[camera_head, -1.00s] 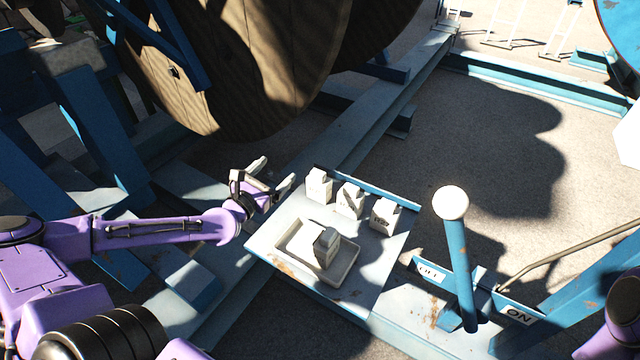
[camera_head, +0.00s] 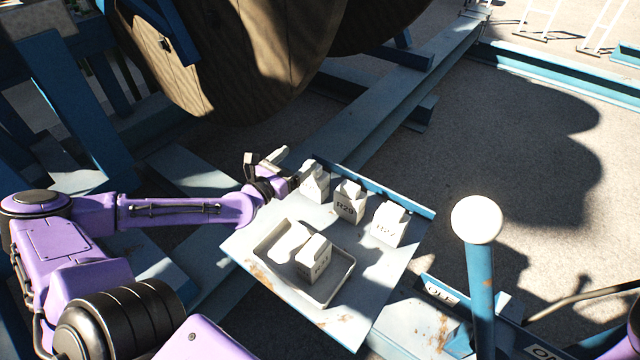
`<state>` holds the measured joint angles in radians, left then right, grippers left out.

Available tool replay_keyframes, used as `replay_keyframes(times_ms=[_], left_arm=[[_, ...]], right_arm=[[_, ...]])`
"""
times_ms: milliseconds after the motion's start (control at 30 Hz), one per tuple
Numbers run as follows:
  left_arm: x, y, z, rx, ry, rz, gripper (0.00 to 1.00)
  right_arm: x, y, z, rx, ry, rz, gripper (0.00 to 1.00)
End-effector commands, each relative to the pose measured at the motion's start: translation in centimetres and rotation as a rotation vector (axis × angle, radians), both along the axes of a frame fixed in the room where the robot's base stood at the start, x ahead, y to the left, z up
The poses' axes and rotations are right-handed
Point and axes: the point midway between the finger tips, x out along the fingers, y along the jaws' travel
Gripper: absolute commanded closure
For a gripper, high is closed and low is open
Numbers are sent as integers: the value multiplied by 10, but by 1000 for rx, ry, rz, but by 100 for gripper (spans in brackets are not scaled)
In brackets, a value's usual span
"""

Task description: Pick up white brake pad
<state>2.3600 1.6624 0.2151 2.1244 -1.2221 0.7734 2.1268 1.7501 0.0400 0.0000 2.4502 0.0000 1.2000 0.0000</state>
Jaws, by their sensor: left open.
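White brake pads stand on a pale metal shelf (camera_head: 352,330). Three are in a back row: the left one (camera_head: 314,186), a middle one marked R29 (camera_head: 349,207), and a right one that seems to read R27 (camera_head: 389,228). Another pad (camera_head: 314,262) sits in the shallow tray (camera_head: 325,297) at the front. My left gripper (camera_head: 292,163) is open at the back left of the shelf, just beside the left pad. One fingertip overlaps that pad's edge in the picture; I cannot tell whether they touch. My right gripper is out of view.
A blue lever with a white knob (camera_head: 477,219) rises right of the shelf. A large wooden reel (camera_head: 230,60) hangs behind my left gripper. A raised blue lip (camera_head: 375,186) edges the shelf's back. Blue frame beams surround the area.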

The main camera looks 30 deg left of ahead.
Motion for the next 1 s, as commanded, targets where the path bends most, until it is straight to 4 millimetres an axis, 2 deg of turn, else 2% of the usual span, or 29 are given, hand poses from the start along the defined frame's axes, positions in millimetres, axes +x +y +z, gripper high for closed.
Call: replay_keyframes(times_ms=[33, 100, 300, 367, 567, 800, 1000], left_arm=[[0, 0, -18, 3, 4, -2, 15], [0, 1, -39, 5, 4, -1, 15], [-1, 0, -88, 3, 4, -1, 15], [9, 1, -79, 7, 1, -2, 15], [26, -3, -77, 4, 2, -4, 15], [67, -7, -75, 7, 3, -5, 15], [76, -7, -74, 0, 2, -2, 15]], right_arm=[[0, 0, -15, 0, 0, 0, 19], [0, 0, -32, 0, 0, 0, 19], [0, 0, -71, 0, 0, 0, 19], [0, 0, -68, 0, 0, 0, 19], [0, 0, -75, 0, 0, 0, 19], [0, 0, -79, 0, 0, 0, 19], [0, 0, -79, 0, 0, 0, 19]])
